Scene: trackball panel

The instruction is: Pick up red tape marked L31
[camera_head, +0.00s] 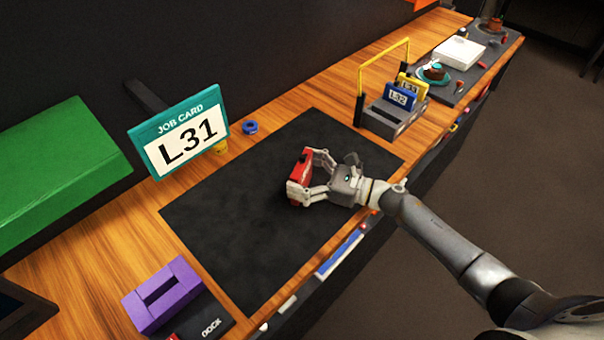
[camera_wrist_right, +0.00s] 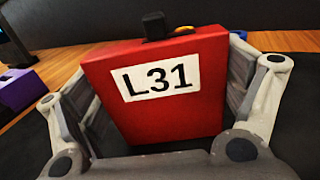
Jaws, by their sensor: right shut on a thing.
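The red tape (camera_wrist_right: 168,112) is a flat red block with a white label reading L31 and a black piece on top. My right gripper (camera_head: 308,180) is shut on it, with one finger at each side in the right wrist view. In the head view the red tape (camera_head: 298,170) is over the black mat, partly hidden by the fingers. I cannot tell whether its bottom touches the mat. A teal job card (camera_head: 180,133) reading L31 stands behind the mat. My left gripper is not in view.
A grey rack (camera_head: 392,118) with a yellow handle holds blue L32 and yellow L33 tapes. The black mat (camera_head: 235,215) is mostly clear. A green box (camera_head: 55,170) is at far left.

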